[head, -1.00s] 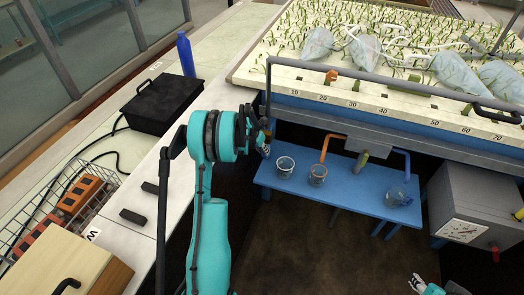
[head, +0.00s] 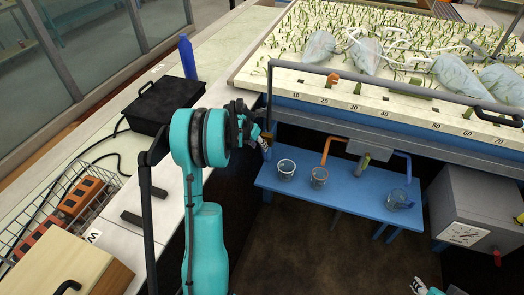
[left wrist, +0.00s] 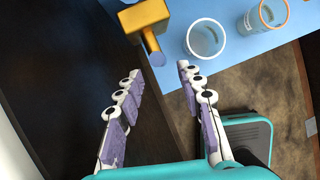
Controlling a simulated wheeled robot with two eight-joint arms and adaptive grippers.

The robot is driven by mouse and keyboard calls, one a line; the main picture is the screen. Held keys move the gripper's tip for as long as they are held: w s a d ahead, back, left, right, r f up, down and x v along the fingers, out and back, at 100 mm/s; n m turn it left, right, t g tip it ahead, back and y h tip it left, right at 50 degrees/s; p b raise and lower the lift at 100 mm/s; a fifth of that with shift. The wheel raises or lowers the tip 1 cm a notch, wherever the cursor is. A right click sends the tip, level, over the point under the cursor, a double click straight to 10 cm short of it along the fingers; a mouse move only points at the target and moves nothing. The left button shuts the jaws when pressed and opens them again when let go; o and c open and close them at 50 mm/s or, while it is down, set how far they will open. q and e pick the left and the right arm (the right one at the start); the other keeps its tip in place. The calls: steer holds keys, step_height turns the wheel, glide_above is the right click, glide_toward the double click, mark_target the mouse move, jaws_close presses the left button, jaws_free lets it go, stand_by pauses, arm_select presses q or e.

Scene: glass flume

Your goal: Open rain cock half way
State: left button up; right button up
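A yellow-orange handle (left wrist: 145,17) with a short stem and a blue-grey round end shows at the top of the left wrist view. It looks like a cock, but no label is readable. My left gripper (left wrist: 158,77) is open and empty, with its fingers below and apart from this handle. In the head view my left gripper (head: 264,138) is by the flume's near left corner, beside the blue bench. The handle is largely hidden there by the gripper. My right gripper (head: 418,284) shows only in part at the bottom edge; its opening is unclear.
A blue bench (head: 335,197) holds a white-rimmed cup (head: 286,168), an orange-rimmed cup (head: 319,176) and a clear jug (head: 398,199). A grey rail (head: 390,86) runs along the planted flume. A black case (head: 163,104) and blue bottle (head: 187,57) stand left.

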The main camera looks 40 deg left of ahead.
arm_select(q)
steer(key=shift+v, duration=2.2)
